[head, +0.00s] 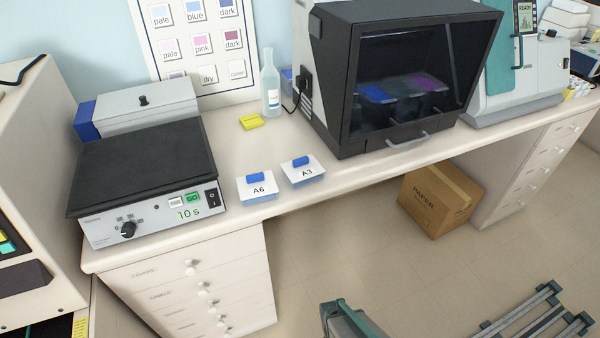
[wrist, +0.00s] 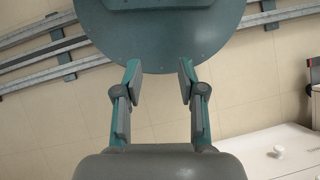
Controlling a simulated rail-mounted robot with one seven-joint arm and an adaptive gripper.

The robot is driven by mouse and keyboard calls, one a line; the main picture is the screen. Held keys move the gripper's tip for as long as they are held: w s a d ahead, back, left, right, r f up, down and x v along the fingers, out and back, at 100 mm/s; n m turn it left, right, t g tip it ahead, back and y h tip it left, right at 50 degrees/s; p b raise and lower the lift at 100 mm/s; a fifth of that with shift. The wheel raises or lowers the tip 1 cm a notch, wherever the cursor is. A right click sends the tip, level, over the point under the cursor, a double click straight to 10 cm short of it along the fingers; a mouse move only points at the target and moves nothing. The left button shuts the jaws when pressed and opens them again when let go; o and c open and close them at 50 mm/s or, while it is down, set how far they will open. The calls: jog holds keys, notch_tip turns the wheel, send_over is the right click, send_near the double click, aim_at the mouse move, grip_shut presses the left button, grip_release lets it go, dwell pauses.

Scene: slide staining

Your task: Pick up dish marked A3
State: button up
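The dish marked A3 (head: 303,174) is a small white-topped box with a blue handle, on the counter near its front edge in the head view. A similar dish marked A6 (head: 256,191) stands just to its left, a small gap apart. My gripper (wrist: 157,82) shows in the wrist view with its two fingers spread apart and nothing between them. It is over the floor, away from both dishes, and neither dish shows in the wrist view. Part of my arm (head: 345,318) shows at the bottom of the head view.
A hotplate-like device (head: 145,170) reading 10 s stands left of the dishes. A dark glass-fronted cabinet (head: 395,90) stands to the right. A clear bottle (head: 270,88) and yellow block (head: 251,122) sit behind. A cardboard box (head: 440,200) is on the floor below.

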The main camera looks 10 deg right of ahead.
jog(key=shift+o, duration=0.3)
jog(key=o, duration=0.7)
